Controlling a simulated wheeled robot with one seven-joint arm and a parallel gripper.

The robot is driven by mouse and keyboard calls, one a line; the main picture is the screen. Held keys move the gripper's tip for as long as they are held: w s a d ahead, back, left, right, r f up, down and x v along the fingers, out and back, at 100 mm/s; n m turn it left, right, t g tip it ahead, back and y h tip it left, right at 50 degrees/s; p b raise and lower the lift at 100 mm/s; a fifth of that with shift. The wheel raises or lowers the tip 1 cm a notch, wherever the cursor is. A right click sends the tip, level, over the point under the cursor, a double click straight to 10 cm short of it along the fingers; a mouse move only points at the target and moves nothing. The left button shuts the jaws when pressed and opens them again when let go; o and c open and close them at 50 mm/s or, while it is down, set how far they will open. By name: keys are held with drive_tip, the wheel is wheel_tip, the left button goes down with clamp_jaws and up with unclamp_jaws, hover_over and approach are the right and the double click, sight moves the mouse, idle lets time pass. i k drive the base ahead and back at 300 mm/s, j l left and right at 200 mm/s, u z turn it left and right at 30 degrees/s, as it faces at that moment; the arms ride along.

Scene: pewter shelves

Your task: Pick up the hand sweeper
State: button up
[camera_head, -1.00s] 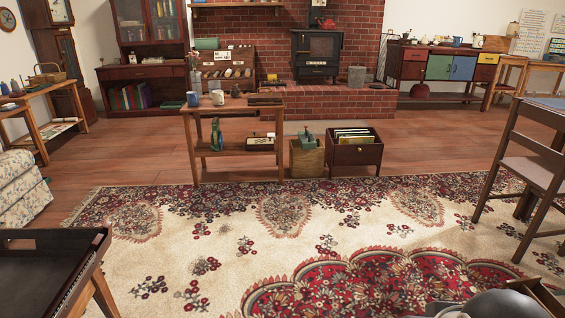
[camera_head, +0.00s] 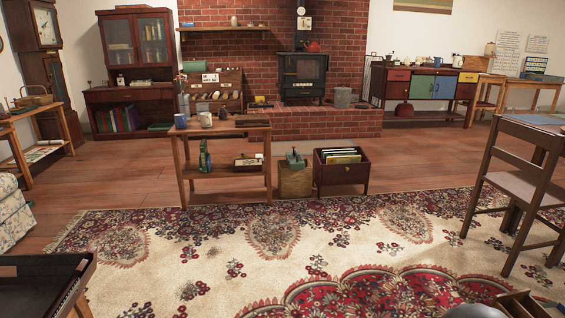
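I cannot clearly pick out a hand sweeper; it may be among the small things too small to tell. A small wooden two-tier table (camera_head: 222,128) stands beyond the rug. On its lower shelf are an upright green object (camera_head: 205,157) and a low light-coloured box (camera_head: 248,161). Right of the table, a wicker basket (camera_head: 295,183) holds a green-grey object (camera_head: 295,158). My gripper is not in view; only a rounded grey part, likely of my arm, shows at the bottom edge right of centre.
A patterned rug (camera_head: 190,265) lies open ahead. A wooden chair (camera_head: 522,188) stands at right, a dark tray table (camera_head: 35,285) at lower left. A record box (camera_head: 341,174) sits beside the basket. A brick hearth (camera_head: 325,124) with a black stove (camera_head: 304,75) lies behind.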

sight(295, 161)
drive_tip(key=i+u, duration=0.1)
drive_tip(key=i, duration=3.45)
drive_tip(key=i+l+u, duration=0.25)
drive_tip(key=i, duration=0.7)
drive_tip(key=j, duration=0.15)
